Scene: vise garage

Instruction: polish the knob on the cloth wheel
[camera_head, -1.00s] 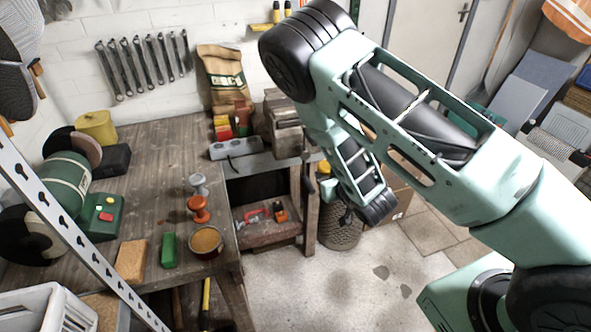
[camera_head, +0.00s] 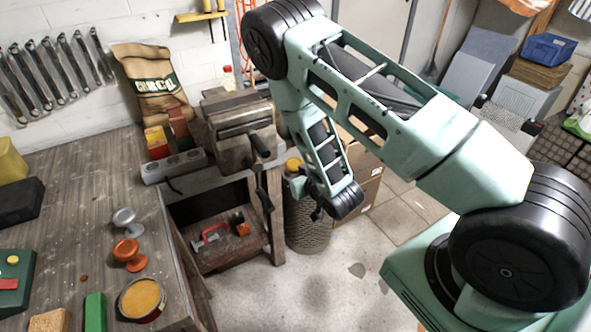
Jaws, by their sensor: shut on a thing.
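My gripper (camera_head: 317,213) is small and dark at the end of my arm, over the floor right of the bench. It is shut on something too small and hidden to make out. A grey knob (camera_head: 123,220) and an orange knob (camera_head: 129,255) stand apart on the bench, well left of my gripper. The green base of the polishing machine (camera_head: 12,285), with a red and a yellow button, is cut off at the left edge. Its cloth wheel is out of view.
A wooden bench (camera_head: 85,215) fills the left, with a tin of orange-brown paste (camera_head: 142,299), a green block (camera_head: 95,312) and a power strip (camera_head: 174,166). A vise (camera_head: 240,130) is at its far end. A wire bin (camera_head: 306,222) is behind my gripper. The floor in front (camera_head: 310,290) is clear.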

